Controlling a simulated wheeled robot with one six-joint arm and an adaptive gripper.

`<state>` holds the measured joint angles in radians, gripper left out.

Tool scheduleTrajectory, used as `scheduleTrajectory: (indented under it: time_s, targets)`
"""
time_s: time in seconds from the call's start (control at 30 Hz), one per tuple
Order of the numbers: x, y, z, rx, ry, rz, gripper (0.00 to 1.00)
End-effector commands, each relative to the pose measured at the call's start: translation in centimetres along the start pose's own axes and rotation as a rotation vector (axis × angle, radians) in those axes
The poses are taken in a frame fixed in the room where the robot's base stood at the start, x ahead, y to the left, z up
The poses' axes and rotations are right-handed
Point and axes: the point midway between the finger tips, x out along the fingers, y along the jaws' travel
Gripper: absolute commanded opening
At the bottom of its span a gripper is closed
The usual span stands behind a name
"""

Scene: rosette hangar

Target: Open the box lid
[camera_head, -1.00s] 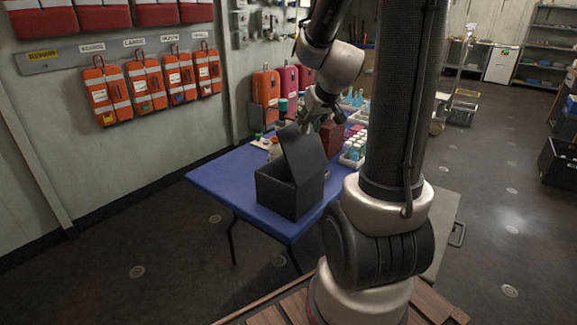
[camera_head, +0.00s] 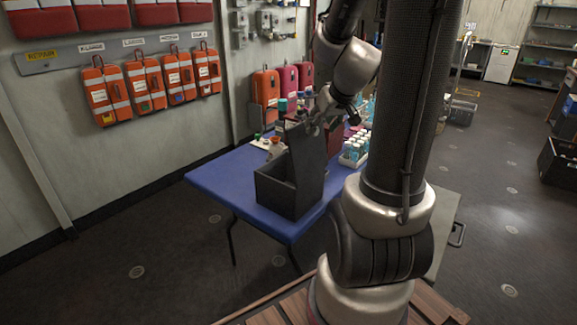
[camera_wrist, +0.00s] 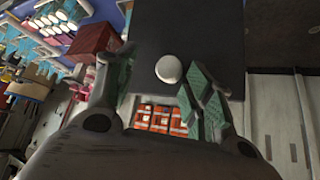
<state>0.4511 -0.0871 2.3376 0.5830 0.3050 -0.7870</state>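A dark grey box (camera_head: 285,195) stands on the blue table (camera_head: 225,183) in the head view. Its lid (camera_head: 309,160) is raised to nearly upright, and the box's interior partly shows. My gripper (camera_head: 318,122) is at the upper part of the lid. In the wrist view my gripper (camera_wrist: 165,85) has its two green-padded fingers spread apart. A white round knob (camera_wrist: 169,69) lies between them against the dark lid (camera_wrist: 190,35). I see space between the knob and the pads; any contact with the lid cannot be told.
A white rack of bottles (camera_head: 354,150) and a dark red box (camera_head: 334,138) stand behind the lid on the table. Small jars (camera_head: 275,143) are at the table's back left. Orange cases (camera_head: 265,88) stand by the wall. The table's left part is clear.

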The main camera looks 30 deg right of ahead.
Motion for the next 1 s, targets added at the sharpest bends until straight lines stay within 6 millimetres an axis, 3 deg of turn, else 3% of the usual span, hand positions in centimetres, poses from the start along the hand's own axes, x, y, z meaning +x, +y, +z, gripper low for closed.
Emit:
scheduleTrajectory:
  time_s: [0.57,1.0]
  targets:
    - [-0.1,-0.2,0.0,0.000,-0.001,-0.004,0.54]
    - [-2.9,-0.2,-2.2,-0.001,0.000,-0.005,0.54]
